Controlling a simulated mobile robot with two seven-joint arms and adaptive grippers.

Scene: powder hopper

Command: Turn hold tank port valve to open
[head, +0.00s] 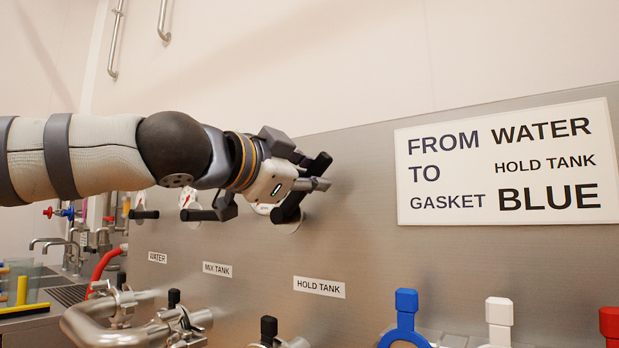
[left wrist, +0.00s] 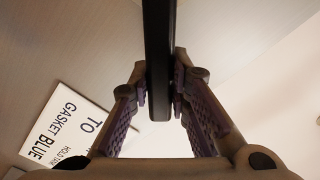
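The hold tank port valve has a black bar handle (head: 287,208) on the steel panel, above the HOLD TANK label (head: 319,287). The handle slants from lower left to upper right, and its round plate is mostly hidden by my gripper. My left gripper (head: 305,178) is at this handle. In the left wrist view, the black handle (left wrist: 159,50) runs between the two fingers of my left gripper (left wrist: 161,85), whose tips appear to press on both sides of it. My right gripper is not in view.
Other black valve handles (head: 199,215) (head: 145,214) sit left, above the MIX TANK (head: 217,269) and WATER (head: 157,258) labels. A sign (head: 508,162) reads from water to hold tank, gasket blue. Blue (head: 406,312), white (head: 499,322) and red (head: 609,325) clamps stand lower right. Steel pipes (head: 105,318) are below.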

